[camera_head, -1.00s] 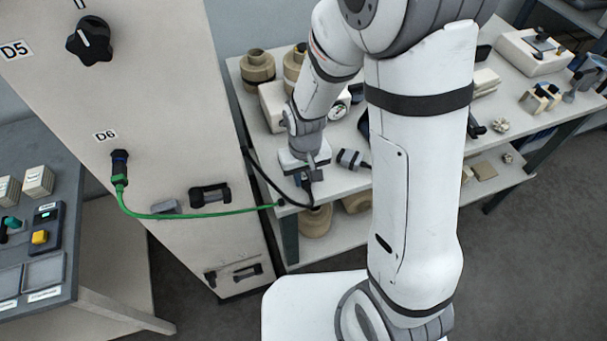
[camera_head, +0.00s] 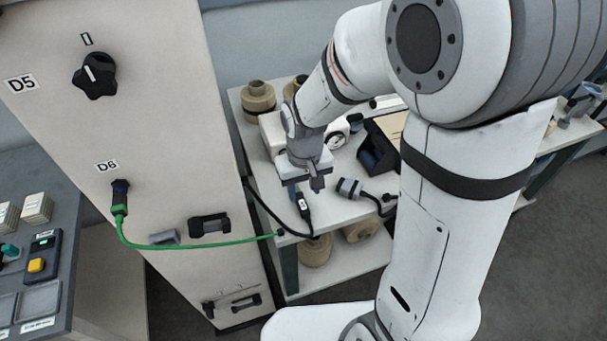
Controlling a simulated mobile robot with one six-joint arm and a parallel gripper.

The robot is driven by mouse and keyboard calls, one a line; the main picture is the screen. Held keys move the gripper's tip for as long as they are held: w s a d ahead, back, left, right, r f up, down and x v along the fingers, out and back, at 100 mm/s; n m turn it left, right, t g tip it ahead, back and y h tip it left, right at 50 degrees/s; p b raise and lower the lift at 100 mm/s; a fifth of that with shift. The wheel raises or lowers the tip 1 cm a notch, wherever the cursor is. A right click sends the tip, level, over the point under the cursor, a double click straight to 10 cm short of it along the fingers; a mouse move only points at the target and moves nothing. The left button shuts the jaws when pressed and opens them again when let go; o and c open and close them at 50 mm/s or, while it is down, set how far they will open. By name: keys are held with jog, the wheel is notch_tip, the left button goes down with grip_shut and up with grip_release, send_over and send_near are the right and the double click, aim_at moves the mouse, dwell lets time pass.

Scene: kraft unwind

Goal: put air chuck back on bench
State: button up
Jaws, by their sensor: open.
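A slim black tool on a black hose, which looks like the air chuck (camera_head: 303,204), lies at the left front corner of the white bench (camera_head: 327,207). My gripper (camera_head: 316,187) is open and points down just above and behind it. The fingers look clear of the tool, though the exact gap is hard to judge. Nothing shows between the fingers. The black hose runs from the tool back along the bench's left edge, beside the tall cabinet.
A grey and black connector (camera_head: 350,188) lies to the right of my gripper. A green cable (camera_head: 190,216) runs from the cabinet (camera_head: 165,120) to the bench corner. Tan spools (camera_head: 257,101) stand at the back, others on the lower shelf. A black holder (camera_head: 378,150) sits farther right.

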jog(key=s+d+r+m+t, duration=0.3)
jog(key=s+d+r, duration=0.7)
jog(key=r, duration=0.4)
jog(key=shift+s+d, duration=0.15)
jog(key=shift+d, duration=0.75)
dwell(0.4)
